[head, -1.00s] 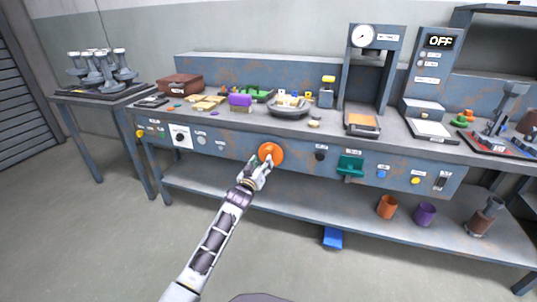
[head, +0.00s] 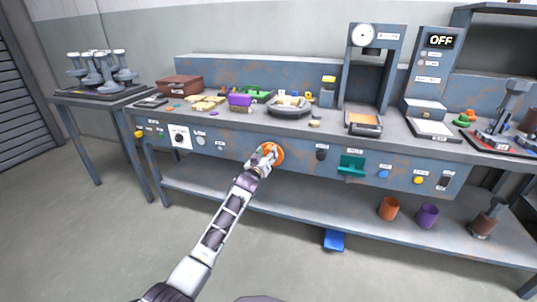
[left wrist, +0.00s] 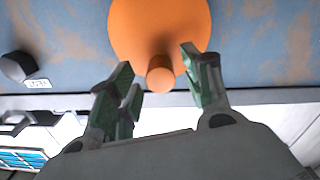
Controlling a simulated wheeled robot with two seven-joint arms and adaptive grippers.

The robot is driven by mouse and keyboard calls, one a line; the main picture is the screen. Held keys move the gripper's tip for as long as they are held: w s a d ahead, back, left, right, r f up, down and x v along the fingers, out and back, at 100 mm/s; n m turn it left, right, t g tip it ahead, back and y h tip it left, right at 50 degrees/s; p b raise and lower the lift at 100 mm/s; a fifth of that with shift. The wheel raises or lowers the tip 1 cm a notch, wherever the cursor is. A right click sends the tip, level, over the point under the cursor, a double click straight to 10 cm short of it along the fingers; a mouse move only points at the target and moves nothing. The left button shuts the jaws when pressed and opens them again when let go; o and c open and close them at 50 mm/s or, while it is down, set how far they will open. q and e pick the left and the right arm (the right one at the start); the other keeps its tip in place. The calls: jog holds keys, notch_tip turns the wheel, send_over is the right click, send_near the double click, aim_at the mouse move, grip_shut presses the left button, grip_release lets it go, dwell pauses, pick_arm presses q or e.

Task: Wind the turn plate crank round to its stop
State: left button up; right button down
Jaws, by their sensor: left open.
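The orange crank (head: 278,152) is a round disc with a short knob, mounted on the front panel of the blue-grey bench. My left gripper (head: 264,158) is in front of it and covers part of the disc in the head view. In the left wrist view the orange disc (left wrist: 140,25) fills the top middle and its knob (left wrist: 160,72) sticks out toward the camera. The left gripper's green-padded fingers (left wrist: 157,88) are apart, one on each side of the knob, with visible gaps. The turn plate (head: 290,108) appears to be the grey round dish on the bench top above. My right gripper is not in view.
Beside the crank on the panel are a black knob (head: 321,155), a teal holder (head: 352,166) and a blue button (head: 383,173). Below, the lower shelf holds an orange cup (head: 389,208) and a purple cup (head: 427,215).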

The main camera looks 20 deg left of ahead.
pick_arm(q)
jog(key=shift+w, duration=0.6)
jog(key=shift+w+b, duration=0.35)
jog(key=shift+w, duration=0.15)
jog(key=shift+c, duration=0.7)
jog(key=c, duration=0.9)
